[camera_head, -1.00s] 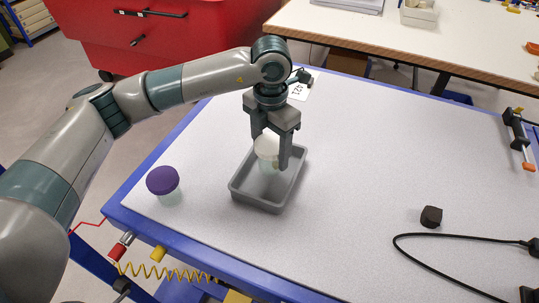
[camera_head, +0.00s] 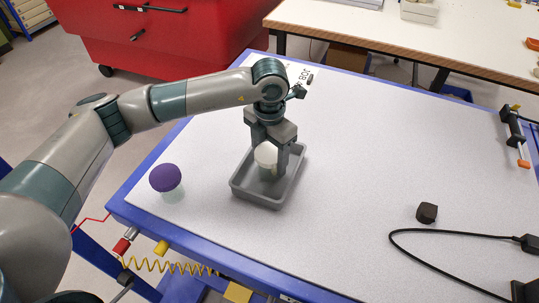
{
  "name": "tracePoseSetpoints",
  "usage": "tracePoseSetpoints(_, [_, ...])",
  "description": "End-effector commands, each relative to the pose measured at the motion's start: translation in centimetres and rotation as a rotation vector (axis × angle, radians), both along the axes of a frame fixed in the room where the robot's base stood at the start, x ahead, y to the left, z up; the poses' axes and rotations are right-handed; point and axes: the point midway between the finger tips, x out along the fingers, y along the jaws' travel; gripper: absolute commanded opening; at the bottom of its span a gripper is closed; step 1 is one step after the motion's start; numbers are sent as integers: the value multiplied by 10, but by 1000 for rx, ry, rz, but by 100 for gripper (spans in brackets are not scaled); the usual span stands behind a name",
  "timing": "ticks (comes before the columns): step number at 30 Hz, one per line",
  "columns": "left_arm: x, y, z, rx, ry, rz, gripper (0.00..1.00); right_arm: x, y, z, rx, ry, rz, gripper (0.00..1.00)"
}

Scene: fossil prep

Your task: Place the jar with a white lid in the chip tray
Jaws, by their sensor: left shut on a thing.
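The jar with a white lid (camera_head: 265,155) is between the fingers of my left gripper (camera_head: 271,164), which is shut on it. The jar is upright and low inside the grey chip tray (camera_head: 257,198), near its middle. I cannot tell whether its base touches the tray floor. The gripper points straight down, with its fingertips within the tray's outline. My right gripper is not in view.
A jar with a purple lid (camera_head: 166,179) stands left of the tray. A small dark block (camera_head: 427,212) and a black cable (camera_head: 440,270) lie at the right. A sheet with print (camera_head: 300,75) lies behind the arm. The table's middle right is clear.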

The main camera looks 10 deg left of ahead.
Motion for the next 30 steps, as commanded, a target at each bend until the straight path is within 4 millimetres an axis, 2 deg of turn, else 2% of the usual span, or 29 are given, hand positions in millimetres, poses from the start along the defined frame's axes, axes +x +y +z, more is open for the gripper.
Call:
tracePoseSetpoints(7, [0, 0, -3, 0, 0, 0, 35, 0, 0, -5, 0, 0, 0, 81])
tracePoseSetpoints(8, [0, 0, -3, 0, 0, 0, 61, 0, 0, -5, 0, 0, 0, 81])
tracePoseSetpoints(10, [0, 0, -2, 0, 0, 0, 77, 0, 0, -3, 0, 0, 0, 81])
tracePoseSetpoints(25, [0, 0, 2, -1, -1, 0, 77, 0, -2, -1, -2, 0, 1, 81])
tracePoseSetpoints(30, [1, 0, 19, -1, -3, -2, 77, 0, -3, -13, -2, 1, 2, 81])
